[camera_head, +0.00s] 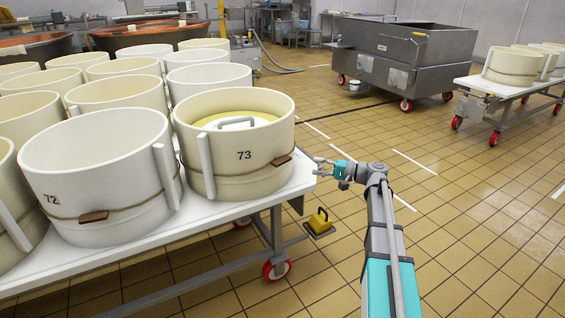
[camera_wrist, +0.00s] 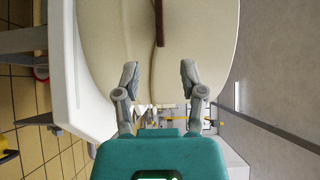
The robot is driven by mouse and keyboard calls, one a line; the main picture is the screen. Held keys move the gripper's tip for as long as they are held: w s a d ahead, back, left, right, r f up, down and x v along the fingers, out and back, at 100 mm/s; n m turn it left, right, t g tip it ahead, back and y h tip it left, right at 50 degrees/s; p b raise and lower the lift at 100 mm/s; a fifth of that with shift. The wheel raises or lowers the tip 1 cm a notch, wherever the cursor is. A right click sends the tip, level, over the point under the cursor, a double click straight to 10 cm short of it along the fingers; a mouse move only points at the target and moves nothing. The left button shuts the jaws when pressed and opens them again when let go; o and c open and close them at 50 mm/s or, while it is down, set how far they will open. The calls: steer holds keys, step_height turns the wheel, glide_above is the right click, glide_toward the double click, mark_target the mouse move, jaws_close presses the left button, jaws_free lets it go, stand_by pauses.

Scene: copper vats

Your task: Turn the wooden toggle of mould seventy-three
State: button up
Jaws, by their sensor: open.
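Mould seventy-three (camera_head: 222,178) is a cream round mould on the front right corner of the white table, its number 73 facing me. A cord runs around it to its brown wooden toggle (camera_head: 281,160) at the right of its front. My gripper (camera_head: 318,166) is open and empty, to the right of the toggle and apart from it. In the wrist view the mould wall (camera_wrist: 112,35) fills the upper middle. The toggle (camera_wrist: 160,22) shows at the top, beyond the gap between my open fingers (camera_wrist: 159,74). Neither finger touches it.
Mould seventy-two (camera_head: 95,175) stands close on the left with its own toggle (camera_head: 93,217). Several more moulds fill the white table (camera_head: 225,214). A steel cart (camera_head: 400,55) stands behind; the tiled floor at right is clear.

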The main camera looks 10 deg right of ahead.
mark_target(286, 162)
steer(key=x, duration=1.2)
steer(key=shift+c, duration=0.3)
jaws_close()
steer(key=shift+a, duration=0.15)
